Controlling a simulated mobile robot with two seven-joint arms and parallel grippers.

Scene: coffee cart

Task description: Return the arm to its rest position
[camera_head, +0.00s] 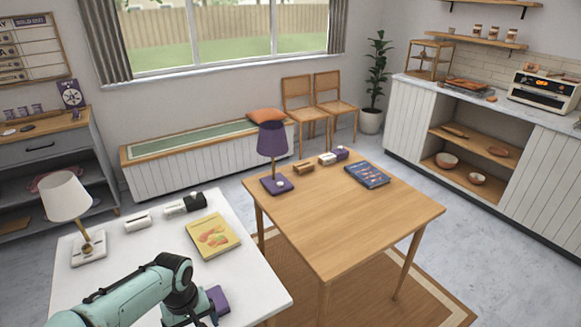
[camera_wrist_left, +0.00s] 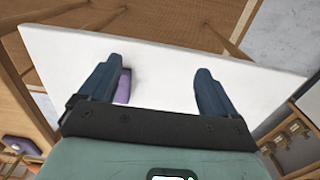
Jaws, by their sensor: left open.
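My left arm enters the head view from the lower left over the white table (camera_head: 258,285). My left gripper (camera_wrist_left: 159,75) is open in the left wrist view, with nothing between its two dark blue fingers. The white tabletop (camera_wrist_left: 165,62) lies beyond the fingers. A small purple object (camera_head: 217,299) lies on the white table beside the wrist; in the wrist view a purple piece (camera_wrist_left: 123,88) shows next to the left-hand finger, partly hidden by it. My right gripper is not in view.
The white table also holds a white lamp (camera_head: 68,198), a yellow book (camera_head: 213,236) and small white and black items (camera_head: 185,205). A wooden table (camera_head: 345,220) with a purple lamp (camera_head: 272,140) and a blue book (camera_head: 367,176) stands to the right. Its front half is clear.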

